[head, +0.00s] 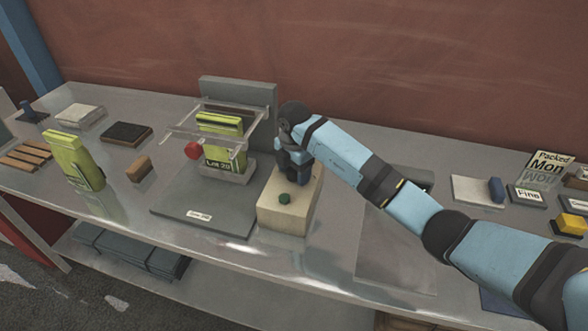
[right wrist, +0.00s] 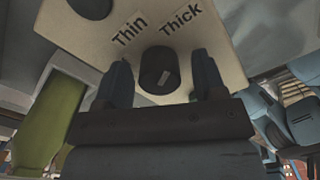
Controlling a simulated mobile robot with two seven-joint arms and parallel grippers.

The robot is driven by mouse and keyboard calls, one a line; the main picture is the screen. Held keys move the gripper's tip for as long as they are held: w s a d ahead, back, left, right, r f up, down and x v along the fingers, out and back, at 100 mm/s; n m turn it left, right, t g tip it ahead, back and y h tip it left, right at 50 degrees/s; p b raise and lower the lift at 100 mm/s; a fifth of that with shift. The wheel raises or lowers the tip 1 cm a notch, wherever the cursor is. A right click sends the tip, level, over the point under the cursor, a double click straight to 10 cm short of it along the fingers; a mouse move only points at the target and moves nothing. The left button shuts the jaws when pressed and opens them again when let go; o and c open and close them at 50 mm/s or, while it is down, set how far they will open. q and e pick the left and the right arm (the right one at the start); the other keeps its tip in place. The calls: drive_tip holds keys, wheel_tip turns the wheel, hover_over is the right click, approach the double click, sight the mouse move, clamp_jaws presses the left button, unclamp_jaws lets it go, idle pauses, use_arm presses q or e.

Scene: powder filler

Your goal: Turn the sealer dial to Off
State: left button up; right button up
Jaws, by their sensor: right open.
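The sealer is a cream box (head: 290,215) with a green button on its near part. In the right wrist view its cream top face (right wrist: 225,60) shows a dark round dial (right wrist: 158,66) with a small light pointer mark. The words "Thin" and "Thick" stand beside the dial; no "Off" label is visible. My right gripper (head: 293,163) is over the box's far part and hides the dial in the head view. In the right wrist view the right gripper (right wrist: 162,72) is open, with one finger on each side of the dial. Contact cannot be told. My left gripper is not in view.
A clear-covered stand with a yellow-green bag (head: 219,124) and a red knob (head: 193,150) is just left of the box. Another yellow-green bag (head: 75,158) stands further left. A white block, blue piece and signs sit at right.

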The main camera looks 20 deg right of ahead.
drive_tip(key=c, duration=0.9)
